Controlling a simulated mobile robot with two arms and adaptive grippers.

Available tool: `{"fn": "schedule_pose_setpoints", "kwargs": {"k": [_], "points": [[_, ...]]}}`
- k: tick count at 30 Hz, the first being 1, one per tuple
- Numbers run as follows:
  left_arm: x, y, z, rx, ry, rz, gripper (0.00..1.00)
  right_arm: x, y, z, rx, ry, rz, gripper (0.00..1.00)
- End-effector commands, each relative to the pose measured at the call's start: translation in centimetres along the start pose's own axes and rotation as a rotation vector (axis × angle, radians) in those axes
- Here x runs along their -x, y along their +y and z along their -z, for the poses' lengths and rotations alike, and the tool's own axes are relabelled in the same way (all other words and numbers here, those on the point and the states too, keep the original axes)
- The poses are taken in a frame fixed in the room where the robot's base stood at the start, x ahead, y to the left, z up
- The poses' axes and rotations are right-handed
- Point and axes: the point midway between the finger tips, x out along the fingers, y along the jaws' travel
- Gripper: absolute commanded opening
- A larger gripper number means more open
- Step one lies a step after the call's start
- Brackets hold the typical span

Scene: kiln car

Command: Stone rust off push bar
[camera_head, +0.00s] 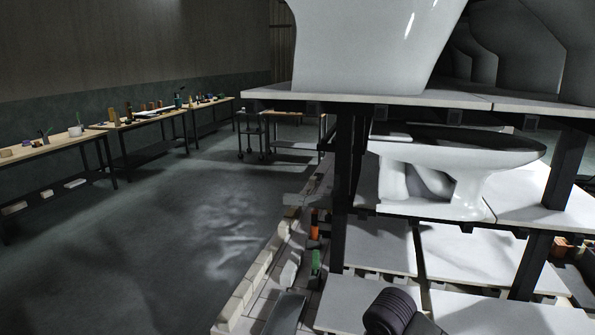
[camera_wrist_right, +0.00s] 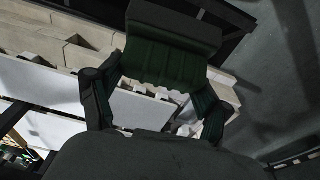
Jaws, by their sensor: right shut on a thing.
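My right gripper (camera_wrist_right: 162,92) shows in the right wrist view, its two dark fingers on either side of a block (camera_wrist_right: 165,64) with a green ribbed face and a dark grey upper part. It is shut on this block. What lies against the far side of the block is hidden. A dark bar (camera_wrist_right: 213,12) runs across the top of the right wrist view beyond the block; I cannot tell whether it is the push bar, and no rust is clear on it. My left gripper is in neither view.
The kiln car's decks (camera_head: 465,255) carry large white glazed ware, including a toilet-like piece (camera_head: 465,165) on the middle deck. Dark posts (camera_head: 342,190) hold up the decks. Pale bricks (camera_head: 243,295) line the car's edge. Workbenches (camera_head: 70,140) stand far left; the floor (camera_head: 150,230) between is clear.

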Motion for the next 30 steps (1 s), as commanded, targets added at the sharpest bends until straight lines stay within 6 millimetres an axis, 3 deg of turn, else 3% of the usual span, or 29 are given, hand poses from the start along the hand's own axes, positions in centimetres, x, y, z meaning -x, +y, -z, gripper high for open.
{"fn": "schedule_pose_setpoints", "kwargs": {"k": [6, 12, 18, 30], "points": [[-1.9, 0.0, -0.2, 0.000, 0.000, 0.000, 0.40, 4.9, 2.6, -6.2, 0.118, 0.006, 0.012, 0.22], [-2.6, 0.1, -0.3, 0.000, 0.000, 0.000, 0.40, 7.2, 5.0, -10.6, 0.188, 0.003, 0.024, 0.22], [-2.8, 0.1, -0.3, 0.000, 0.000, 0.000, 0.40, 7.9, 6.0, -12.2, 0.211, 0.003, 0.031, 0.22], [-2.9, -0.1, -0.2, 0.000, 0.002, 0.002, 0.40, 7.9, 6.0, -12.2, 0.213, 0.003, 0.032, 0.22]]}}
